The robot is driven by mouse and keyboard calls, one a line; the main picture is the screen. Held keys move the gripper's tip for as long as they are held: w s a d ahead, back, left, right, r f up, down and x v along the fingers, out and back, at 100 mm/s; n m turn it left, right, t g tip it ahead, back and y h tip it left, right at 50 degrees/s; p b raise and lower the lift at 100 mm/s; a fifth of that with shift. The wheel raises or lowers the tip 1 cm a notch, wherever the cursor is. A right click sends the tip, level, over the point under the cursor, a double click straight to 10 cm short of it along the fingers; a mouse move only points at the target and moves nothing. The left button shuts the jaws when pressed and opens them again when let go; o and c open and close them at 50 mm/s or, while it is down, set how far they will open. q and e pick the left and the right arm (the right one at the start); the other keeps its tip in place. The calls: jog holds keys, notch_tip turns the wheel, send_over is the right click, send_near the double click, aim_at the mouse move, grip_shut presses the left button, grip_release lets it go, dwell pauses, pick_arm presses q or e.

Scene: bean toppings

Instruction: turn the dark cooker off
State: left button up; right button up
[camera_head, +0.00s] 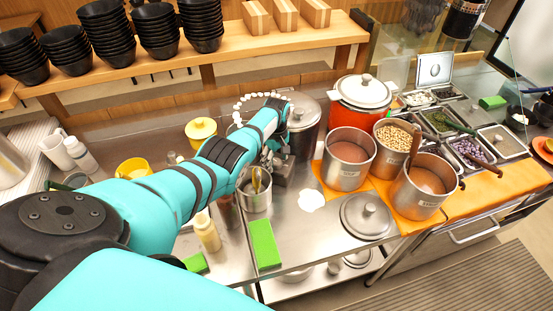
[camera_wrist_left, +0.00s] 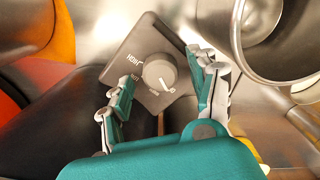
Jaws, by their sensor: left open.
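The dark cooker (camera_head: 303,125), a grey metal pot with a lid, stands on the counter behind my left gripper (camera_head: 277,165). In the left wrist view, a dark grey control box (camera_wrist_left: 135,55) carries a round grey knob (camera_wrist_left: 159,72). Small white markings surround the knob, and its pale pointer line faces the lower right, near a mark like a 0. My left gripper (camera_wrist_left: 160,80) is open, with one finger on each side of the knob. I cannot tell whether the fingers touch it. My arm hides part of the cooker in the head view.
An orange cooker (camera_head: 359,95) stands right of the dark one. Metal pots (camera_head: 347,170) of food sit on an orange cloth in front. A metal container (camera_head: 255,197) with utensils stands close to my gripper. A green block (camera_head: 265,244) lies nearer the front edge.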

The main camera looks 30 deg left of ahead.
aim_at(277, 161)
pick_arm(q)
notch_tip(277, 161, up, 12)
dwell(0.6)
dwell(0.5)
